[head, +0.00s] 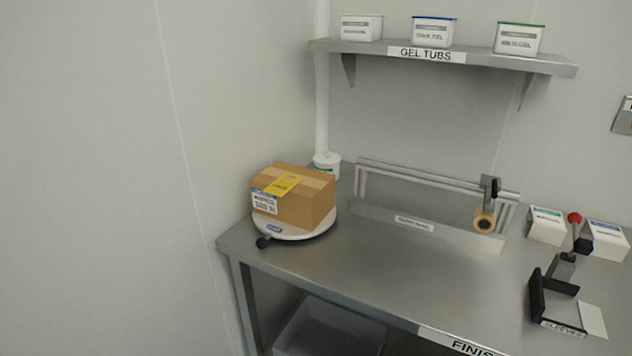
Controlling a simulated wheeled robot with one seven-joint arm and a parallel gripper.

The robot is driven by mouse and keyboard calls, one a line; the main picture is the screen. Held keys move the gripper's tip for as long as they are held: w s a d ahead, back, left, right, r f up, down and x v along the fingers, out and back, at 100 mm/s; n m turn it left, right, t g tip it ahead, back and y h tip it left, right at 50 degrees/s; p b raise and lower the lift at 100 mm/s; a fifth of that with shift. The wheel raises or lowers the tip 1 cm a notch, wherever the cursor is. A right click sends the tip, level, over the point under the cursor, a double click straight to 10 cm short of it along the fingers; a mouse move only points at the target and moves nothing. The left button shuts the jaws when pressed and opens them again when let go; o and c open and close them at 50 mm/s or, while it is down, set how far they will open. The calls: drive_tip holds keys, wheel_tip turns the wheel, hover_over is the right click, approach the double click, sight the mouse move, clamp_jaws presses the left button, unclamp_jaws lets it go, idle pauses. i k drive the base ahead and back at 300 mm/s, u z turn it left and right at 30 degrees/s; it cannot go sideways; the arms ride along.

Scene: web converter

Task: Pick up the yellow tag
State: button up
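A yellow tag (283,185) lies on the top face of a brown cardboard box (307,207), with its lower end near the box's front-left edge. The box stands on a round white turntable (325,228) with a small black knob (263,242) at its front left. A white label with print is on the box's left-hand side, partly below the tag. My gripper is not in this view, so its state and place do not show.
A steel bench (370,275) has free room in front of the turntable. A metal frame with a tape roll (484,220), white boxes (547,225) and a red-knobbed lever (574,218) stand to the right. A shelf (480,60) with tubs hangs above.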

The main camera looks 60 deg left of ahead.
sight(279, 187)
drive_tip(key=u, duration=2.25)
drive_tip(key=k, duration=0.3)
drive_tip(key=u, duration=1.1)
drive_tip(key=i, duration=1.05)
drive_tip(key=z, duration=0.7)
drive_tip(key=i, duration=0.9)
drive_tip(key=z, duration=0.8)
